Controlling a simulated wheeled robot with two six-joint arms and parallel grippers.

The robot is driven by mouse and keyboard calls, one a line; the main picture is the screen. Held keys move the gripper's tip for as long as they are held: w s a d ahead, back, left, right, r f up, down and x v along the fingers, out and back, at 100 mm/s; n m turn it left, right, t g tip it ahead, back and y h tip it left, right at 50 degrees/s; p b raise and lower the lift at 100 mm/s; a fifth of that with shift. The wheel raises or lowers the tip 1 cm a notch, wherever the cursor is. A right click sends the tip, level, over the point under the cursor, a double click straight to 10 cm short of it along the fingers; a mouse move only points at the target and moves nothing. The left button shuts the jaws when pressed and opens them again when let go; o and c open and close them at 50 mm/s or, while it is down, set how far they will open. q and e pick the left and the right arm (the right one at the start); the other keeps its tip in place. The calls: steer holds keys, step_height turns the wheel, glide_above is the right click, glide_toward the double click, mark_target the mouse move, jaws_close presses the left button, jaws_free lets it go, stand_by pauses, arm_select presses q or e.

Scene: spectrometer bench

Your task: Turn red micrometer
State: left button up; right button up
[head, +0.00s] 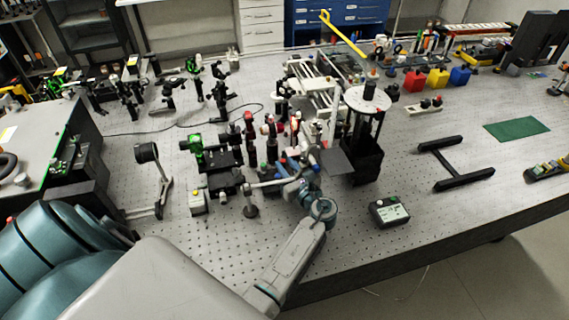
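The red micrometer cannot be singled out with certainty. Small red-topped parts, including a dark red one (249,121) and a brighter red one (270,121), stand upright in the cluster at the bench's middle. My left gripper (284,172) is at the near edge of this cluster, in front of the red parts. Its wrist and the crowded parts hide the fingertips, so I cannot tell whether they are open or touch anything. My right gripper is out of view.
A black stage with a green part (196,148) stands left of the gripper. A black tower with a round white plate (366,99) stands to the right. A small display box (389,211) and a black H-shaped frame (453,163) lie on the right. The bench's near right is mostly clear.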

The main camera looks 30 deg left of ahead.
arm_select(q)
steer(key=shift+d+r, duration=0.1)
steer(key=shift+d, duration=0.05)
steer(key=shift+c, duration=0.7)
steer(key=shift+s, duration=0.1)
jaws_close()
steer(key=shift+w+n+g+y+b, duration=0.2)
steer(key=shift+n+g+y+b, duration=0.1)
steer(key=shift+n+g+b, duration=0.3)
steer(key=shift+g, duration=0.6)
jaws_free()
steer(key=shift+o, duration=0.7)
steer(key=shift+a, duration=0.2)
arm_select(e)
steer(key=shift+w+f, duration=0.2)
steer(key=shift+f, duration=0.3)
arm_select(q)
steer(key=shift+d, duration=0.1)
